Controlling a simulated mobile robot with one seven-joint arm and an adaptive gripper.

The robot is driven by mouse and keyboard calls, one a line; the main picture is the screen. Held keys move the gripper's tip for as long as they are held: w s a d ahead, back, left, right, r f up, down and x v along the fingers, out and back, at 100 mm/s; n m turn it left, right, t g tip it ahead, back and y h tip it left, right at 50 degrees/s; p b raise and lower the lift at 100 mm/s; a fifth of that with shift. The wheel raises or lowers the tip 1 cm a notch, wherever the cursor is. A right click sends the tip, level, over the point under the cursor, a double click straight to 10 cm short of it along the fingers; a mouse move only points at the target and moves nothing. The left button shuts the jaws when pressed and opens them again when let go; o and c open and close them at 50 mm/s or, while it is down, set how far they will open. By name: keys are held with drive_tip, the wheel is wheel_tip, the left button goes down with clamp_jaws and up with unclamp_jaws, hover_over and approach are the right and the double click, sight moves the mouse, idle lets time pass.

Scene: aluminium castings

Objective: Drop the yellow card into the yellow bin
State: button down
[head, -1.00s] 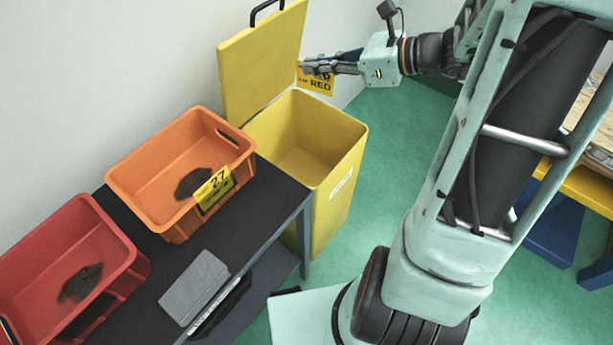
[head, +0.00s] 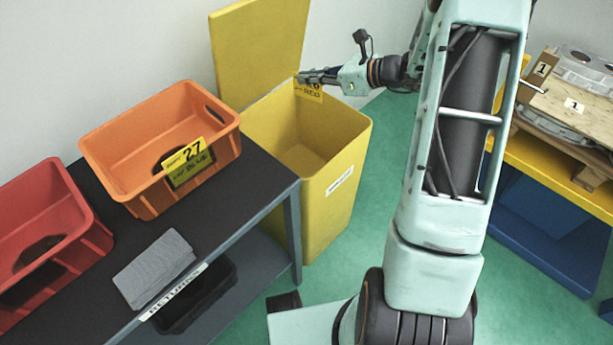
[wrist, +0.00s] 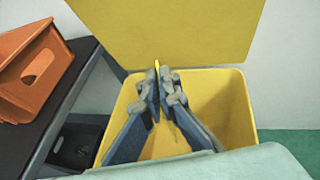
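The yellow card (head: 309,91) with black print, "RED" legible, hangs from the tips of my gripper (head: 306,78). In the wrist view the card (wrist: 157,64) shows edge-on as a thin yellow strip between the two fingers (wrist: 160,85), which are closed on it. The yellow bin (head: 335,205) stands open on the floor, its lid (head: 258,50) raised against the wall. My gripper is over the bin's opening, near its back rim in the head view. The bin also shows beneath the fingers in the wrist view (wrist: 235,100). The card's height above the rim is unclear.
A dark table (head: 262,180) stands left of the bin. It bears an orange crate (head: 125,185) with a yellow "27" card (head: 188,164), a red crate (head: 85,250) and a grey stack (head: 155,268). A yellow-edged stand (head: 560,182) with castings is at right.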

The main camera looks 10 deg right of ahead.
sight(308, 95)
wheel_tip(308, 95, down, 6)
drive_tip(key=b, duration=0.4)
drive_tip(key=shift+r, duration=0.15)
drive_tip(key=c, duration=2.1)
unclamp_jaws()
drive_tip(key=shift+r, duration=0.1)
drive_tip(key=v, duration=1.2)
